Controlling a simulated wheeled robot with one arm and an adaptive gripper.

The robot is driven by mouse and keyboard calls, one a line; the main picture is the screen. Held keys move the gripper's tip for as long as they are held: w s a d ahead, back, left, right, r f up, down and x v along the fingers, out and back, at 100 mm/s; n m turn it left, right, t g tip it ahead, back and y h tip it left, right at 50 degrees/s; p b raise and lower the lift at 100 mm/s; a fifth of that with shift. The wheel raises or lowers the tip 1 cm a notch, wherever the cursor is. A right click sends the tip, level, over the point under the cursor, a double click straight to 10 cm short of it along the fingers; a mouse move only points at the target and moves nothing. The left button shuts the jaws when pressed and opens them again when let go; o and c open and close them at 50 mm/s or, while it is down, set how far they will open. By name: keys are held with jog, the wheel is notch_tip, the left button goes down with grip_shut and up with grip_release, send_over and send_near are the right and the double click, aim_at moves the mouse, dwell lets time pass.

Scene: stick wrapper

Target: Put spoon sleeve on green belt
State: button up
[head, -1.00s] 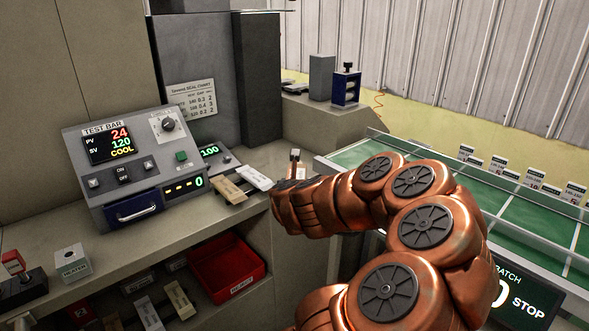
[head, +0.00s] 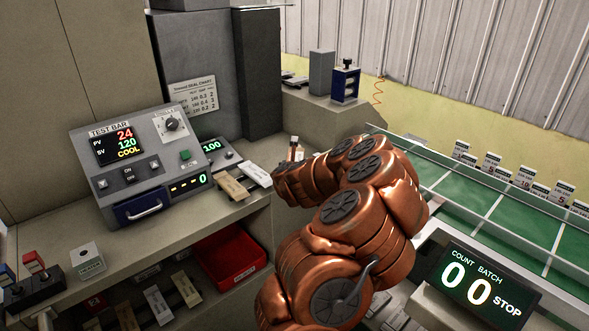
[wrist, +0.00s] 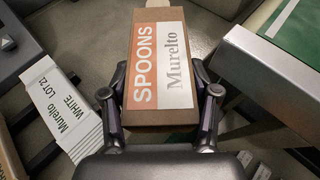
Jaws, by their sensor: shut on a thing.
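The spoon sleeve is a brown box (wrist: 178,20) with an orange and white label reading SPOONS and Murelto. My gripper (wrist: 160,97) is shut on it in the wrist view, with one finger against each long side. The green belt (head: 480,213) runs along the right of the head view, with white cross lines. Its green corner (wrist: 301,28) shows at the top right of the wrist view, apart from the sleeve. In the head view my arm hides most of the gripper.
A white Murelto pack (wrist: 62,112) lies left of my gripper. The TEST BAR machine (head: 140,165) stands on the left bench, above a red bin (head: 232,256). Several small cards (head: 525,180) stand along the belt's far side. A counter display (head: 480,285) reads 00 STOP.

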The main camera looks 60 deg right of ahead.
jog(key=shift+r+p+x, duration=0.25)
jog(key=shift+p+x, duration=0.05)
jog(key=shift+x, duration=1)
jog(key=shift+w+f+p, duration=0.15)
jog(key=shift+f+p, duration=0.2)
jog(key=shift+f, duration=1.25)
jog(key=shift+f, duration=0.15)
jog(key=o, duration=1.3)
jog(key=shift+s+a+r, duration=0.25)
jog(key=shift+s+a, duration=0.05)
jog(key=shift+a, duration=0.2)
jog(key=shift+b+v, duration=2.6)
jog(key=shift+v, duration=2.8)
